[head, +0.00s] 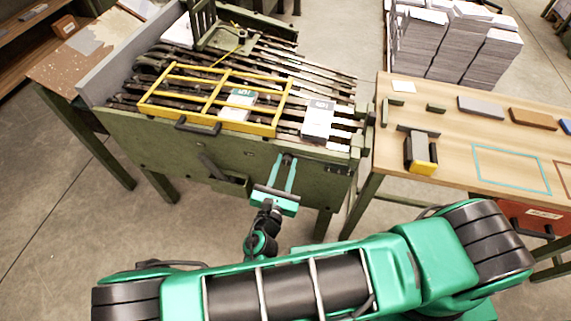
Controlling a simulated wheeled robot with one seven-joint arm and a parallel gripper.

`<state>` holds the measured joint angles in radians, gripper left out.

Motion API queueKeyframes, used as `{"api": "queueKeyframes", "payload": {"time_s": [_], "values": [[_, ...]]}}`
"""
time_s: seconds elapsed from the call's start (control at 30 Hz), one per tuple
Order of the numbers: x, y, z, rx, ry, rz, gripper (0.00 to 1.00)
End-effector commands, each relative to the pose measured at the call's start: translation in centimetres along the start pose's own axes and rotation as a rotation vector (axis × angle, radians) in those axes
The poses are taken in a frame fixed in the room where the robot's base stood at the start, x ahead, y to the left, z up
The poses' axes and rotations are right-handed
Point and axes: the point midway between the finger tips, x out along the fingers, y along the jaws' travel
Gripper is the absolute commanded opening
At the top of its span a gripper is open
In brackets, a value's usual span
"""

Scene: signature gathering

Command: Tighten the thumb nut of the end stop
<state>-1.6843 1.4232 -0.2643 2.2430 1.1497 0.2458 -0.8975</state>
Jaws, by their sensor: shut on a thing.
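My gripper (287,160) is at the front face of the green gathering machine (150,143), right of its middle. Its two teal fingers point away from me, with their tips at a small dark part just below the machine's top edge. The gripper is shut on this part, which I take to be the thumb nut; the tips mostly hide it. I cannot make out the end stop clearly around the fingertips. A green upright bracket (205,22) stands at the back of the machine's bed.
A yellow guard frame (150,95) lies over the bars, with a green-and-white booklet (239,103) under it. A white booklet (318,118) lies to its right. A wooden table (455,140) stands at the right, bearing a black-and-yellow tool (420,152). Paper stacks (465,45) stand behind.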

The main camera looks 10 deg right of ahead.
Motion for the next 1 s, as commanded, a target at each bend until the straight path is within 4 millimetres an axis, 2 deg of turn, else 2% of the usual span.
{"api": "queueKeyframes", "payload": {"time_s": [1.0], "values": [[-0.09, -0.25, -0.22, 0.950, 0.004, -0.003, 0.04]]}}
